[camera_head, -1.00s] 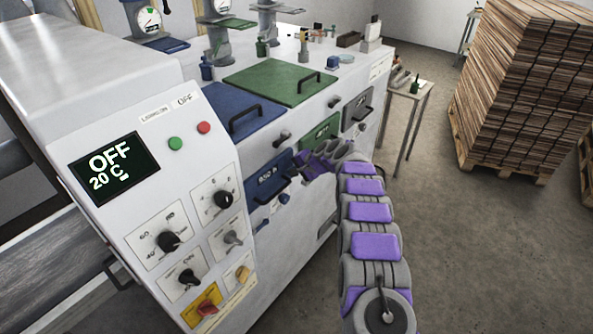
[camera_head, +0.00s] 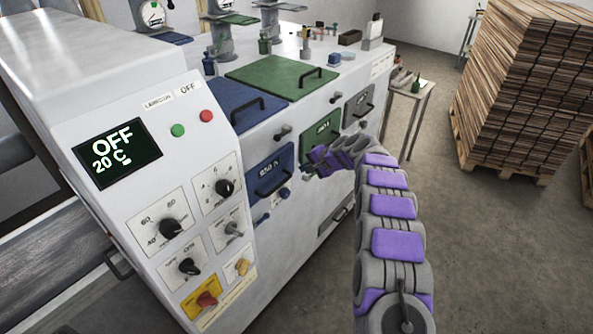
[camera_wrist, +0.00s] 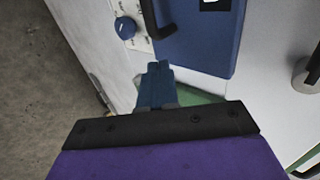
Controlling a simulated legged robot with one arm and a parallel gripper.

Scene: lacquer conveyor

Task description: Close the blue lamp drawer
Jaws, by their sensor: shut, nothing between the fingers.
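The blue lamp drawer (camera_head: 268,170) has a dark handle and white lettering on its front. In the head view its front looks about flush with the white machine face, though a small gap cannot be ruled out. My gripper (camera_head: 308,174) is just to the right of the drawer, in front of the machine. In the wrist view the blue drawer front (camera_wrist: 207,45) and its handle (camera_wrist: 161,22) lie beyond my fingertips. My gripper (camera_wrist: 158,68) is shut and empty there. Whether the fingertips touch the front cannot be told.
A green drawer (camera_head: 320,132) and a grey one (camera_head: 358,105) sit to the right of the blue one. Blue (camera_head: 240,105) and green (camera_head: 290,78) lids lie on top. The control panel (camera_head: 180,200) stands at left.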

